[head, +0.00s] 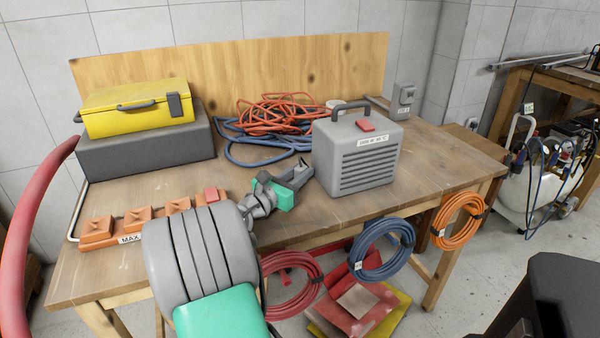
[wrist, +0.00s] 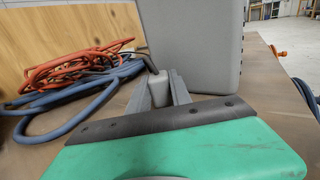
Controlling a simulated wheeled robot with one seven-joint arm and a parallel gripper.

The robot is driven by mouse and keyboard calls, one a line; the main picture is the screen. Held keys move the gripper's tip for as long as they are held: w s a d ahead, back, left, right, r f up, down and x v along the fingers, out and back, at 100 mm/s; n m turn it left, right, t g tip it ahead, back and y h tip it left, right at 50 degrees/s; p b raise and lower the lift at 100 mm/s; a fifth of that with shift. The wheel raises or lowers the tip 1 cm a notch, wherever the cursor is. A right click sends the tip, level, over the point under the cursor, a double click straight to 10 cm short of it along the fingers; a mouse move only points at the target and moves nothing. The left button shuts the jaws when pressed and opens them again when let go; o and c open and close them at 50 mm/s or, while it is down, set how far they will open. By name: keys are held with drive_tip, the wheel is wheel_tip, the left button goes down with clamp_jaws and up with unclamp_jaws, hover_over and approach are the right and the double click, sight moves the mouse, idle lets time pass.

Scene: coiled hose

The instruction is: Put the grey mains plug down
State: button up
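The grey mains plug (wrist: 159,88) is a small pale grey block between the two grey fingers in the wrist view. A dark cable seems to run up and back from it. My gripper (head: 294,176) is shut on the plug over the middle of the wooden table (head: 320,218), just left of the grey heater-like box (head: 375,174). The gripper also shows in the wrist view (wrist: 161,96). The fingers hide the plug's lower part. I cannot tell whether the plug touches the tabletop.
Orange and blue coiled hoses (head: 275,118) lie behind my gripper. An orange power strip (head: 145,222) lies at the front left. A yellow case (head: 130,108) stands on a dark grey box (head: 150,150). Coils hang at the front edge. Bare wood shows in front of the gripper.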

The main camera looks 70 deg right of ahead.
sight(297, 173)
drive_tip(key=o, duration=0.4)
drive_tip(key=shift+o, duration=0.2)
drive_tip(key=shift+r, duration=0.1)
drive_tip(key=shift+w+a+r, duration=0.1)
drive_tip(key=shift+a, duration=0.1)
drive_tip(key=p+v, duration=0.1)
drive_tip(key=v, duration=0.5)
drive_tip(key=shift+a, duration=0.55)
